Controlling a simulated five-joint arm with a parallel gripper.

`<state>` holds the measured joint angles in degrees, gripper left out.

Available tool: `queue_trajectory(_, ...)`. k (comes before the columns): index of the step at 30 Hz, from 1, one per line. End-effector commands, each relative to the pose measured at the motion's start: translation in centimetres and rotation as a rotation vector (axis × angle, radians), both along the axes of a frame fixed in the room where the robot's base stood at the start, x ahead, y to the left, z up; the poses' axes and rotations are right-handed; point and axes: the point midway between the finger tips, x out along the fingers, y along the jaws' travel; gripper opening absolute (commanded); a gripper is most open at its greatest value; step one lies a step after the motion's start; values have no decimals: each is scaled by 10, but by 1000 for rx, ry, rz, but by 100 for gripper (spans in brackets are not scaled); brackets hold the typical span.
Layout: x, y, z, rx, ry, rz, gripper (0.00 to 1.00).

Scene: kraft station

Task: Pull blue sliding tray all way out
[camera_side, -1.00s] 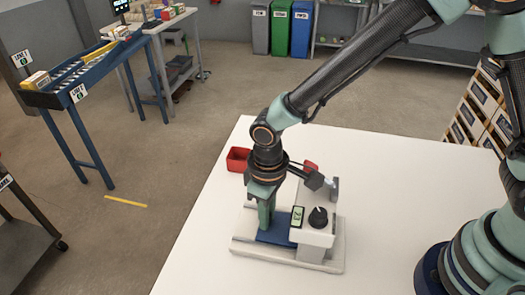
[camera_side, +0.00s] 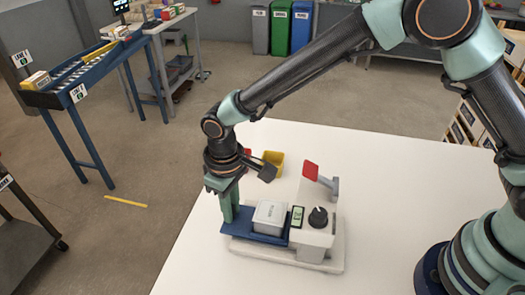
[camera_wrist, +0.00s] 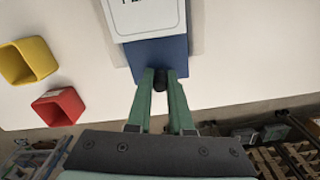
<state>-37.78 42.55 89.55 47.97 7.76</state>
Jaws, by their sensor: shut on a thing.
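The blue sliding tray (camera_side: 247,237) extends out of the left side of the white station (camera_side: 318,236), with a white box (camera_side: 270,215) resting on it. The wrist view also shows the tray (camera_wrist: 160,56) and the box (camera_wrist: 146,16) with partly cut-off dark lettering. My gripper (camera_side: 229,212) is at the tray's outer left end, pointing down. In the wrist view its green fingers (camera_wrist: 160,84) are shut on a dark knob (camera_wrist: 159,79) at the tray's end. How far the tray reaches inside the station is hidden.
The station has a black dial (camera_side: 318,217), a small green screen (camera_side: 297,216) and a red-topped lever (camera_side: 310,171). A yellow bin (camera_side: 273,161) and a red bin (camera_wrist: 58,106) stand behind. The white table (camera_side: 205,268) is clear left of the tray, up to its edge.

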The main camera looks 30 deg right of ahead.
Motion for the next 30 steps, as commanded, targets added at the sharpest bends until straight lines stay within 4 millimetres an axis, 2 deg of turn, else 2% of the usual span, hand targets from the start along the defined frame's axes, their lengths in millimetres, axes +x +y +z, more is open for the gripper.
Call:
queue_trajectory(7, 18, 19, 1, 3, -4, 1, 0)
queue_trajectory(19, 22, 23, 2, 8, -10, 2, 0)
queue_trajectory(20, 22, 23, 2, 8, -10, 2, 27)
queue_trajectory(21, 22, 23, 2, 8, -10, 2, 42)
queue_trajectory(22, 22, 23, 2, 8, -9, 2, 49)
queue_trajectory(30, 21, 21, 1, 3, -4, 1, 49)
